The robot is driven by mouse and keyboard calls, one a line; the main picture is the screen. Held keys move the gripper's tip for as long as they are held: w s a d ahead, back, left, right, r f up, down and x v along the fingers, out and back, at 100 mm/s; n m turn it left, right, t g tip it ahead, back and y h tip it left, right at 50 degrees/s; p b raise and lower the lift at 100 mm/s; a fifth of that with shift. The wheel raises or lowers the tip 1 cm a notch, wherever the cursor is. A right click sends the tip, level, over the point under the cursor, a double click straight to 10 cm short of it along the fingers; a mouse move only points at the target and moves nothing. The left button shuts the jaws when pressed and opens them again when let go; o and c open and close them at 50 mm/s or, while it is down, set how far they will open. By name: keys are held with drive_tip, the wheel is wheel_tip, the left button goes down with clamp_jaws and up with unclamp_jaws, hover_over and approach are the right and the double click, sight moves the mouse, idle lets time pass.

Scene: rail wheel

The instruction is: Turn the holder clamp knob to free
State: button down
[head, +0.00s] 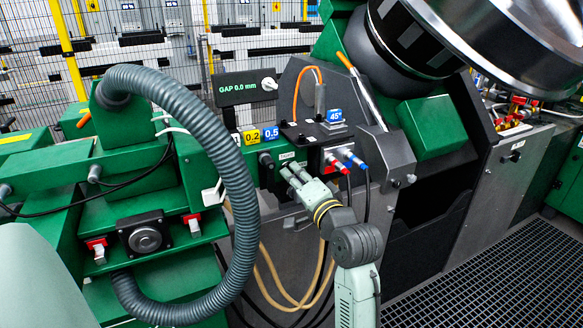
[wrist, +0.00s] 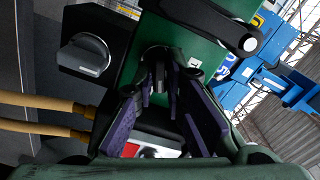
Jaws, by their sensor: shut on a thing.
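My gripper (head: 292,175) is at the green panel (head: 278,182) in the head view, with its fingers pointing at the panel face. The wrist view shows the purple-padded fingers of my gripper (wrist: 160,80) closed around a small dark knob (wrist: 157,60) on the green panel. I take this for the holder clamp knob. Its grip part is largely hidden between the fingertips, so its turn angle cannot be told. In the head view my fingers cover the knob.
A black knob (head: 265,160) sits left of my gripper. Red (head: 337,165) and blue (head: 354,160) connectors are close on the right. A thick grey hose (head: 232,180) arches at the left. Beige hoses (head: 272,270) hang below. A grey knob on a black box (wrist: 85,55) shows in the wrist view.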

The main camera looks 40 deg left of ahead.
drive_tip(key=shift+m, duration=0.4)
drive_tip(key=m, duration=0.3)
drive_tip(key=shift+m, duration=0.3)
drive_tip(key=c, duration=2.1)
unclamp_jaws()
drive_tip(key=o, duration=0.6)
drive_tip(key=v, duration=0.7)
